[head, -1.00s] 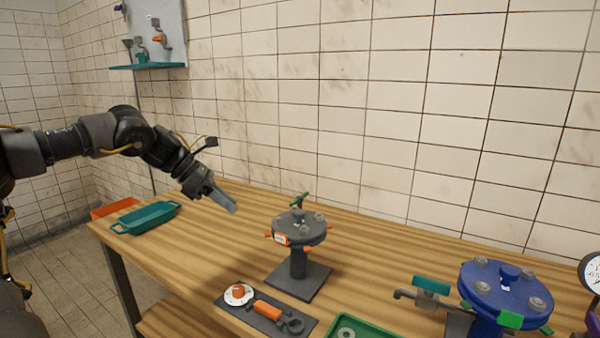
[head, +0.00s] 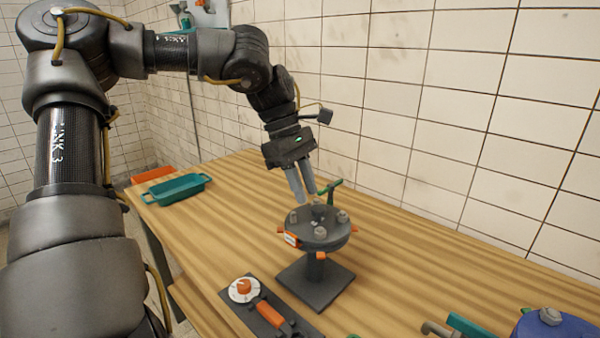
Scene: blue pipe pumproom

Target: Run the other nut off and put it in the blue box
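A grey round flange (head: 334,243) stands on a post over a square base plate. Several grey nuts or bolt heads sit on its top, including a front one (head: 321,233), a right one (head: 343,216) and a left one (head: 293,216). My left gripper (head: 309,197) points down just above the flange's back left edge. Its two fingers are a little apart, with nothing visible between them. My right gripper is out of view.
An orange tray (head: 150,174) lies behind the teal box. A green-handled part (head: 331,187) rises behind the flange. A dark tool board (head: 240,304) holds a white dial and an orange-handled wrench. A blue flange (head: 555,328) is cut off at lower right.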

